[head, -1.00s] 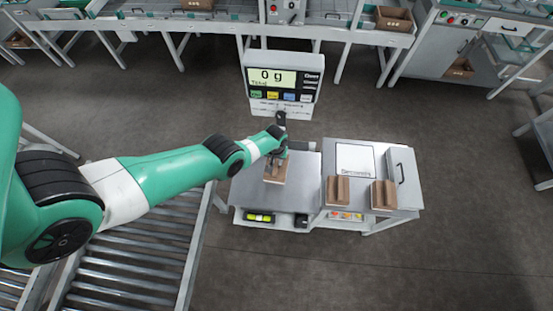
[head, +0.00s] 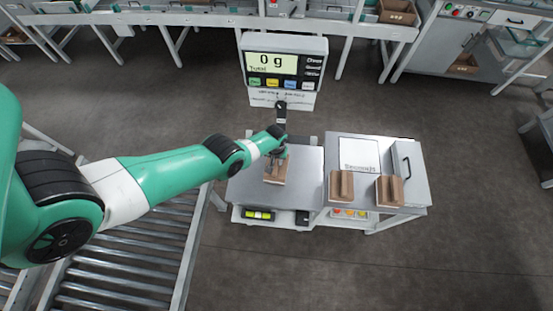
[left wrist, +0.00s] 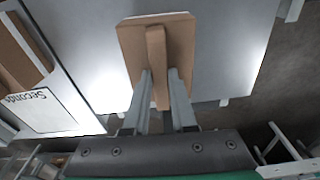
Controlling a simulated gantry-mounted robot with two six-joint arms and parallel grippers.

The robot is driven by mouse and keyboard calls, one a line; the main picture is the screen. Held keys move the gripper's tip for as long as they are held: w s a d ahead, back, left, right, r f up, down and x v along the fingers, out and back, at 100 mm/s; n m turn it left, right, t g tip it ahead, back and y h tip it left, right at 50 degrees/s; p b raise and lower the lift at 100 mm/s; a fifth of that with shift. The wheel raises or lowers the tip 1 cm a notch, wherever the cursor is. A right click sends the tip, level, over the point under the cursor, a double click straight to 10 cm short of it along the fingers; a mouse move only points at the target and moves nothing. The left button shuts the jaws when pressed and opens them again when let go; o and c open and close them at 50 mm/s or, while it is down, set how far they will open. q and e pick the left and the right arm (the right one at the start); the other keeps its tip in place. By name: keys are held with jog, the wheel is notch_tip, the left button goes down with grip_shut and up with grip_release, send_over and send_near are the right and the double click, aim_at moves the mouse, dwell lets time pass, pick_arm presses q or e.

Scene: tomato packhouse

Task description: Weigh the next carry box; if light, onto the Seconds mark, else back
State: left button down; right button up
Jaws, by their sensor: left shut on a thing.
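A brown carry box (head: 274,176) with a raised middle handle is at the scale's grey plate (head: 304,182). My left gripper (head: 282,153) is shut on its handle from above. In the left wrist view, both fingers (left wrist: 160,76) flank the handle and the box (left wrist: 182,38) looks level over the plate; any gap beneath is hard to see. The scale display (head: 271,64) behind the plate reads 0 g. The white Seconds mark (head: 358,154) lies on the table to the right, with no box on it. My right gripper is not in view.
Two more carry boxes, one left (head: 341,187) and one right (head: 390,192), stand in front of the Seconds mark. A roller conveyor (head: 140,255) lies to the left. A grey panel with a handle (head: 407,166) is right of the mark. Benches line the back.

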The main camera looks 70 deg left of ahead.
pick_arm(q)
jog(key=shift+f+b, duration=0.35)
jog(key=c, duration=0.7)
grip_release()
jog(key=shift+c, duration=1.4)
notch_tip(320, 180, up, 7)
jog(key=p, duration=0.7)
jog(key=shift+r, duration=0.15)
